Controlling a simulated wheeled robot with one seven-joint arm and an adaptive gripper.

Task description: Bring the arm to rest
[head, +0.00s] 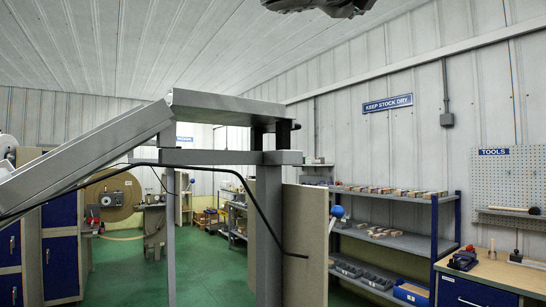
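A dark jointed piece, which looks like the end of my arm with my gripper (320,6), hangs at the top edge of the head view. Most of it is cut off by the frame. I cannot make out its two fingertips or whether they are apart. No object shows in it. It is high up against the ceiling, apart from everything else in view.
A grey metal frame with a sloping chute (80,160) and a black cable stands close in front. Beyond it are stocked shelves (400,240), a workbench (500,272) with tools at right, and blue cabinets (60,255) at left. Green floor (125,270) shows between.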

